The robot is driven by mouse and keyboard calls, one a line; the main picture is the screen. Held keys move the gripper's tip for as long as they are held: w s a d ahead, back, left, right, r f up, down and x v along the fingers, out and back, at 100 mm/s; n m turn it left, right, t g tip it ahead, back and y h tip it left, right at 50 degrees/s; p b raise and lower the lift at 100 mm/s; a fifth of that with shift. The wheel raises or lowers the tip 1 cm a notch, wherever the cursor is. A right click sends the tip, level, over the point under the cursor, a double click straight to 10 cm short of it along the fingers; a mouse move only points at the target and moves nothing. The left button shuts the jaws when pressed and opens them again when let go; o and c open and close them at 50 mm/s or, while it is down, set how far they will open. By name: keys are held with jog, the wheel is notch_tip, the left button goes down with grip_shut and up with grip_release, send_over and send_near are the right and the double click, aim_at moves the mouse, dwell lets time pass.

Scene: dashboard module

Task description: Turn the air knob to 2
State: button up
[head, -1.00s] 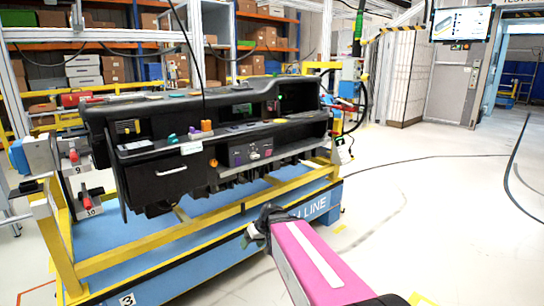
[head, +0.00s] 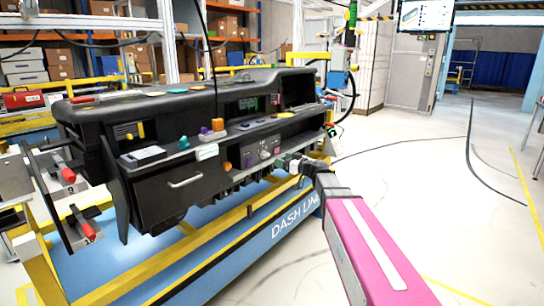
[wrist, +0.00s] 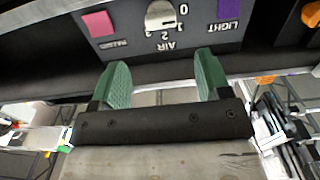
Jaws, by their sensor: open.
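In the head view the knob (head: 264,153) is small on the dashboard's (head: 160,110) lower front panel. My gripper (wrist: 163,78) is open and empty, its green fingers apart, with the knob beyond the gap between them and not touched. In the head view my gripper (head: 284,163) is just right of the panel.
A purple square (wrist: 230,9) by the word LIGHT and a pink square (wrist: 98,23) flank the knob. An orange knob (wrist: 311,14) is at the right. The dashboard rests on a yellow frame (head: 200,245). Open floor (head: 420,190) lies to the right.

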aim_at(268, 155)
jog(key=x, duration=0.9)
jog(key=shift+w+a, duration=0.1)
jog(key=shift+a, duration=0.15)
jog(key=c, duration=0.9)
